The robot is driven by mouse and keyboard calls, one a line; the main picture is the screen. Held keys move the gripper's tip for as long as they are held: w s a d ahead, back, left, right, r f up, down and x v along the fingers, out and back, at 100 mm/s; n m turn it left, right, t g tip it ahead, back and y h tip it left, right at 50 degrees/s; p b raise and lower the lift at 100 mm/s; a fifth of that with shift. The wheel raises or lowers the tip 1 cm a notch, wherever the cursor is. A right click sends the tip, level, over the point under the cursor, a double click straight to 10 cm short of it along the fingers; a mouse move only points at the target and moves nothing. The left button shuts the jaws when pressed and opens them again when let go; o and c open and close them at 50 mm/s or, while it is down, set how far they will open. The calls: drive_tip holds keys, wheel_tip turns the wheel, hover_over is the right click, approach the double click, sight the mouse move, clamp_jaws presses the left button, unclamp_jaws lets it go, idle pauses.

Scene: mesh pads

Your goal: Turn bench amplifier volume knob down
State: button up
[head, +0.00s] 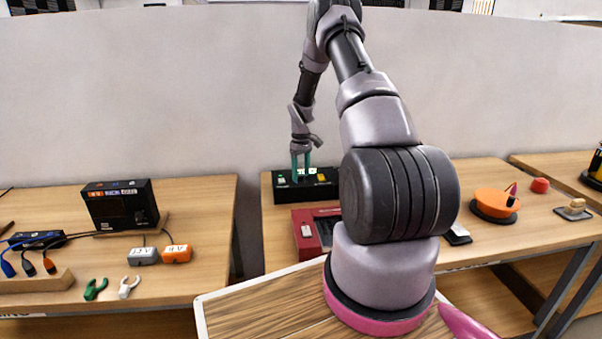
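A low black box (284,191) with a green label, a yellow label and a white patch on top sits at the back of the middle bench. It may be the bench amplifier, but I cannot read its markings. My gripper (301,173) points down over this box, its two teal fingers apart with a narrow gap. The fingertips are at or just above the top of the box. I cannot make out a volume knob or tell whether the fingers touch one. My arm hides the right end of the box.
A red device (309,236) sits in front of the black box, partly behind my arm. A black box with a screen (119,205) and cabled blocks (176,253) are on the left bench (213,220). An orange disc (491,202) is at right. A pale wall stands behind.

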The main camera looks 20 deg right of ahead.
drive_tip(key=shift+r, duration=0.1)
wheel_tip(320, 180, up, 11)
drive_tip(key=shift+f, duration=0.2)
idle(0.4)
idle(0.3)
wheel_tip(320, 180, up, 11)
drive_tip(key=m+t, duration=0.1)
hover_over(301, 175)
drive_tip(key=s+a, duration=0.3)
drive_tip(key=a, duration=0.1)
drive_tip(key=s+a+r+m+t, duration=0.25)
drive_tip(key=s+a+r, duration=0.35)
drive_tip(key=s+r, duration=0.55)
drive_tip(key=s+a+r+m+t+y, duration=0.1)
drive_tip(key=s+a+r, duration=0.3)
drive_tip(key=s, duration=0.7)
drive_tip(key=s+a+r+m+t+y, duration=0.1)
drive_tip(key=s+a+r+m+t, duration=0.1)
drive_tip(key=s, duration=0.9)
wheel_tip(301, 175, up, 2)
drive_tip(key=shift+s+a+r+m+t, duration=0.15)
drive_tip(key=shift+a+m+t, duration=0.2)
drive_tip(key=shift+a+m, duration=0.6)
